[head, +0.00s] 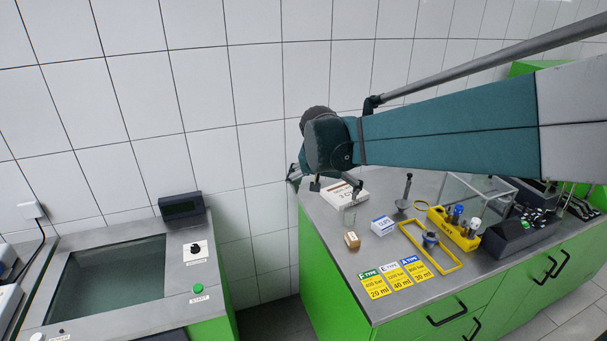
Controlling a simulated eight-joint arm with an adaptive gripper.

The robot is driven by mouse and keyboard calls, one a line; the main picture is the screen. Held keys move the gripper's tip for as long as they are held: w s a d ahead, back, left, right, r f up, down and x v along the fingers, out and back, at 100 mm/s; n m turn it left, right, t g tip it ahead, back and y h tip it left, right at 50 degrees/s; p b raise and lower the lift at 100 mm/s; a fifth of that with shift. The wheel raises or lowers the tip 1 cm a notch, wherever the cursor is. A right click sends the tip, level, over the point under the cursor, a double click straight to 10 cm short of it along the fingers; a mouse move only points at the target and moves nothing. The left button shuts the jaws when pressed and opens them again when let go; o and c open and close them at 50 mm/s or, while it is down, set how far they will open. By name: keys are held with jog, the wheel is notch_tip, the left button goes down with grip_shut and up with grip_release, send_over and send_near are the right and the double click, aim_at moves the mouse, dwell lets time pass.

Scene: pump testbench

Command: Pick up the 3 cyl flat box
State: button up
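A white flat box (352,199) with dark print, too small to read fully, lies near the back left of the grey bench top. It is most likely the 3 cyl flat box. My gripper (324,183) hangs at the bench's left back corner, its fingers spread wide with nothing between them. The left finger appears beyond the bench's left edge, against the tiled wall.
A yellow frame (447,268), yellow rack (469,242) and type cards (393,276) lie rightward. A gap separates the left sink counter (207,302).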

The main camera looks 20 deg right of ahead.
jog(key=w+d+f+m+g+h+p, duration=0.1)
jog(key=w+d+f+m+p, duration=0.1)
jog(key=w+d, duration=0.35)
jog(key=w+d+f+m+p, duration=0.1)
jog(key=w+d+f+m, duration=0.1)
jog(key=w, duration=0.6)
jog(key=m+g+h+p, duration=0.2)
jog(key=m+p, duration=0.2)
send_near(345, 192)
jog(key=shift+d, duration=0.1)
jog(key=shift+w+d+f, duration=0.25)
jog(key=shift+f, duration=0.15)
jog(key=shift+x, duration=1.25)
jog(key=shift+f, duration=0.1)
jog(key=shift+x, duration=2.55)
